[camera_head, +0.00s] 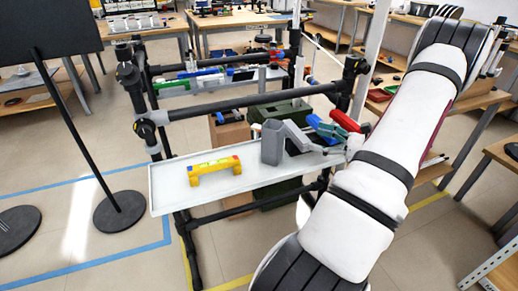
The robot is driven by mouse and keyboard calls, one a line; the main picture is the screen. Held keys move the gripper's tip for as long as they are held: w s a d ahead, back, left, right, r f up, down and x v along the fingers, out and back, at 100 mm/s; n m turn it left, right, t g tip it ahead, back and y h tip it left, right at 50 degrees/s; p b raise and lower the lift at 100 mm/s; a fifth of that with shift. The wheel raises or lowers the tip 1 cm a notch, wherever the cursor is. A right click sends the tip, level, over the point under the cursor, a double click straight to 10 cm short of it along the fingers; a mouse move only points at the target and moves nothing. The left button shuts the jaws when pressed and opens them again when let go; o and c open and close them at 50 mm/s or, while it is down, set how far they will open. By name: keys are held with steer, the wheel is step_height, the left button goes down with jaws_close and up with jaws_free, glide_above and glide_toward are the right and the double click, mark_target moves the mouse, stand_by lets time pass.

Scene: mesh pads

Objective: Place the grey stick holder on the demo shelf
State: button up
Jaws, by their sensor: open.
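The grey stick holder (271,145) is an upright, box-like piece. It appears to stand on the white shelf (170,196), right of its middle, though its base contact is hard to make out. My gripper (296,137) is grey and reaches in from the right, with its visible fingers at the holder's right side. The fingers are open, and I cannot tell whether they touch the holder. My white arm hides the gripper's rear part and the right end of the shelf.
A yellow piece (214,169) lies on the shelf left of the holder. Red-handled (345,121) and blue-handled (322,127) items are close to my gripper. Black rails (240,101) run behind the shelf. The shelf's front left is bare. A black panel on a stand (57,35) is at left.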

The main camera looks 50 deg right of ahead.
mark_target(283, 128)
steer(key=w, duration=0.4)
steer(key=w+a+b, duration=0.1)
steer(key=w, duration=0.4)
steer(key=w+a, duration=0.1)
steer(key=w, duration=0.3)
steer(key=shift+w+a+b, duration=0.25)
steer(key=shift+b, duration=0.05)
jaws_close()
